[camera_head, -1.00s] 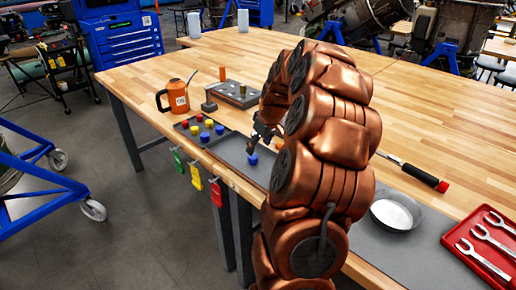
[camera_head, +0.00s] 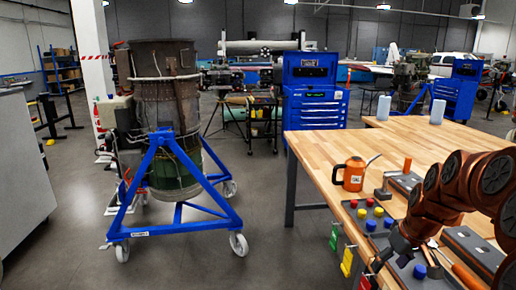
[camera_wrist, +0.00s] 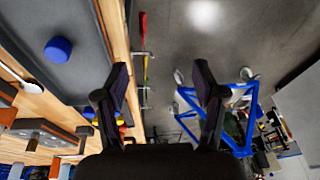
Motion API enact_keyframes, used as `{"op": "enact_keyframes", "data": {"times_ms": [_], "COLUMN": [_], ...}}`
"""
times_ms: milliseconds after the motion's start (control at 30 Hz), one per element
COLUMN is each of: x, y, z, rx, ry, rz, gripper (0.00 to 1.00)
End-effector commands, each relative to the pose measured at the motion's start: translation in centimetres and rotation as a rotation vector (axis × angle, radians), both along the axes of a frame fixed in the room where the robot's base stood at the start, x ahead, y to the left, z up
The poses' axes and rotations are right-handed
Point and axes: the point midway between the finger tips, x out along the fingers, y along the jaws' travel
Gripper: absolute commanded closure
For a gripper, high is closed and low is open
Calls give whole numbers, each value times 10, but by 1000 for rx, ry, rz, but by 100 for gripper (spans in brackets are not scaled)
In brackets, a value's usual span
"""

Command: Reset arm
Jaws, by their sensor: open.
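My arm is copper-coloured and reaches in from the right in the head view. My gripper (camera_head: 378,264) is dark and sits low at the table's front edge, partly hidden by the arm. In the wrist view my gripper (camera_wrist: 160,85) has its two fingers wide apart, with nothing between them. The floor shows past the fingers. A blue knob (camera_head: 420,271) stands apart on a grey tray, to the right of the gripper; a blue knob also shows in the wrist view (camera_wrist: 58,49).
The wooden table (camera_head: 330,145) holds an orange jug (camera_head: 352,175), red, yellow and blue knobs on a grey tray, and tools. A blue wheeled stand (camera_head: 165,200) bears a turbine part at left. The floor between is open.

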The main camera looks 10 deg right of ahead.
Motion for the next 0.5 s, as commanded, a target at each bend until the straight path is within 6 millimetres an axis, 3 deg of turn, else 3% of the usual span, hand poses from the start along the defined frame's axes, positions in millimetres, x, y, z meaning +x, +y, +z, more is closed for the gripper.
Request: {"op": "enact_keyframes", "data": {"times_ms": [33,200,500], "x": [-7,-41,-126], "y": [24,91,175], "z": [5,10,8], "rx": [2,13,-8], "ry": [16,91,231], "rz": [18,43,44], "gripper": [30,30,30]}}
